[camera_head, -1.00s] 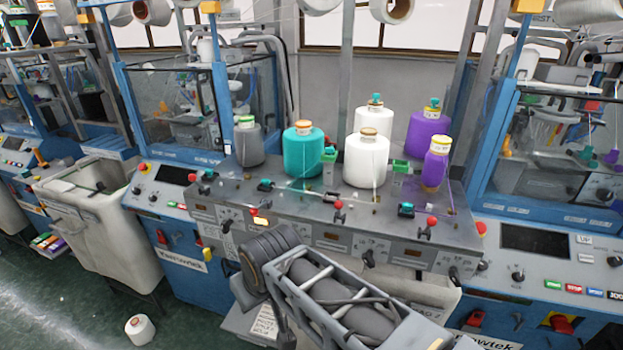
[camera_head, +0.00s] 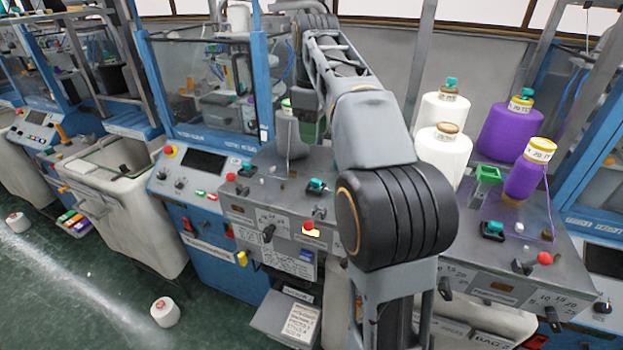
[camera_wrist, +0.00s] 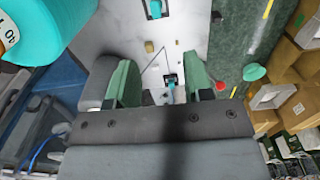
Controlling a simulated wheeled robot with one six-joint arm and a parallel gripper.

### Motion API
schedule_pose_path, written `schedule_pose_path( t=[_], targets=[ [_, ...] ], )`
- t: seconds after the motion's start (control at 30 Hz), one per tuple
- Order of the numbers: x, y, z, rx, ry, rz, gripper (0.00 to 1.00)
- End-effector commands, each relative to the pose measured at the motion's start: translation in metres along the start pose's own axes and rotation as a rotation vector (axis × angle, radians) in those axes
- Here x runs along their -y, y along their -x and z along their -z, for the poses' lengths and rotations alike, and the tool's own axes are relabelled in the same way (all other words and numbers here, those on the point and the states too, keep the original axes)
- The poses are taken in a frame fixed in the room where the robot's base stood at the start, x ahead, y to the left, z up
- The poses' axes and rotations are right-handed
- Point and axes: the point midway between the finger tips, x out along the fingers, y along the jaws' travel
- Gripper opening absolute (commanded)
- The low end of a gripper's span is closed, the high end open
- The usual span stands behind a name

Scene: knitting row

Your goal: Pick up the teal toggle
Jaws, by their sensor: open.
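In the wrist view, a small teal toggle (camera_wrist: 171,83) on a dark base shows between the two green fingers of my gripper (camera_wrist: 161,83). The fingers are apart with nothing held between them. The toggle looks to be beyond the fingertips; I cannot tell the exact gap. A second teal toggle (camera_wrist: 154,8) is at the top of the wrist view. In the head view, teal toggles stand on the grey panel, one left of my arm (camera_head: 316,185) and one at right (camera_head: 492,230). My gripper is mostly hidden behind my arm there.
A teal yarn cone (camera_wrist: 50,30) is close at the upper left of the wrist view. White (camera_head: 440,150) and purple (camera_head: 510,128) cones and a smaller purple spool (camera_head: 526,178) stand right of my arm. Red-tipped levers (camera_head: 545,259) rise along the panel.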

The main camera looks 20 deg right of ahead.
Motion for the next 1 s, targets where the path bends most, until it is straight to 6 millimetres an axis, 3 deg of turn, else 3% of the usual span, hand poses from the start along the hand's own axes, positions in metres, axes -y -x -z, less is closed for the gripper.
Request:
schedule_pose_path(
  t=[0.4, 0.77, 1.0],
  targets=[
    [-0.007, -0.064, -0.007, 0.008, 0.002, 0.011, 0.47],
    [-0.007, -0.088, -0.006, 0.006, 0.004, 0.009, 0.47],
    [-0.007, -0.12, -0.007, 0.007, 0.006, 0.01, 0.47]
  ],
)
